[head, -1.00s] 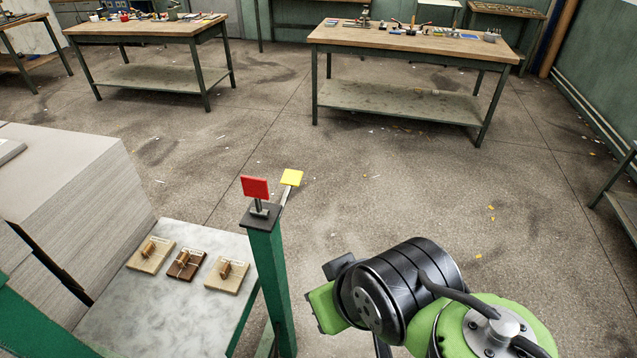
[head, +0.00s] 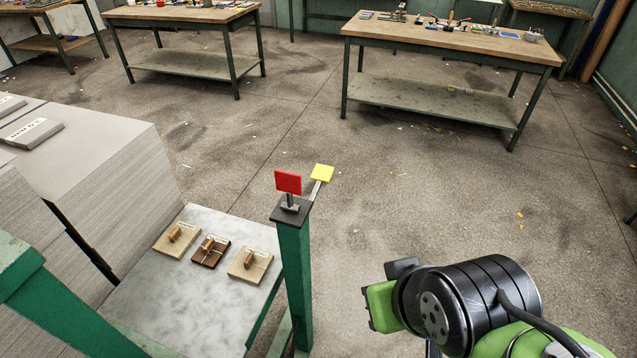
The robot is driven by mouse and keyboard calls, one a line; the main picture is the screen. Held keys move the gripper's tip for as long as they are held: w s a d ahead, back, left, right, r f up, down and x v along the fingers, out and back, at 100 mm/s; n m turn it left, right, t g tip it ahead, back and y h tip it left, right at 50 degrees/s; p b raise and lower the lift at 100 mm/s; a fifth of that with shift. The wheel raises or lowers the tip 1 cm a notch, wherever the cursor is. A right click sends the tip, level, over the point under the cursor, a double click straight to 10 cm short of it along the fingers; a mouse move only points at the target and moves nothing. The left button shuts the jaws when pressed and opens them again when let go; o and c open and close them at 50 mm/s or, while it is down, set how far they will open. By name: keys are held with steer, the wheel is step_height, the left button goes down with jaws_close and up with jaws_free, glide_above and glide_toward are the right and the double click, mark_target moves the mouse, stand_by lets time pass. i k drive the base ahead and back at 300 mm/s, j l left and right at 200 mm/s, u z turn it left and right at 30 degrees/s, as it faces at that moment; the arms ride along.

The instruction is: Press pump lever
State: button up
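A green post (head: 296,275) stands left of centre in the head view with a dark plate on top. On that plate a red square plate (head: 288,183) stands upright on a short stem. A yellow square pad (head: 322,173) sits at the end of a thin metal arm just behind and right of it. I cannot tell for sure which of these is the pump lever. My gripper end (head: 383,307), green and black, is at the lower right, apart from the post and both plates. Its fingertips do not show clearly, so its opening cannot be told.
A marble-topped table (head: 165,310) left of the post carries three small wooden blocks (head: 210,251). Tall greyboard stacks (head: 120,180) stand at the left, and a green beam (head: 60,305) crosses the lower left. Workbenches (head: 450,45) stand at the back. Open floor lies between.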

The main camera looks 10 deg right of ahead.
mark_target(321, 173)
steer(key=i+l+u, duration=0.15)
steer(key=l+u, duration=0.15)
steer(key=u, duration=0.2)
steer(key=i+l+u, duration=0.1)
steer(key=l+u, duration=0.2)
steer(key=u, duration=0.2)
steer(key=l+u, duration=0.35)
steer(key=u, duration=0.15)
steer(key=l+u, duration=0.45)
steer(key=k+l+u, duration=0.1)
steer(key=l+u, duration=0.15)
steer(key=u, duration=0.25)
steer(key=k+l+u, duration=0.1)
steer(key=l+u, duration=0.2)
steer(key=u, duration=0.2)
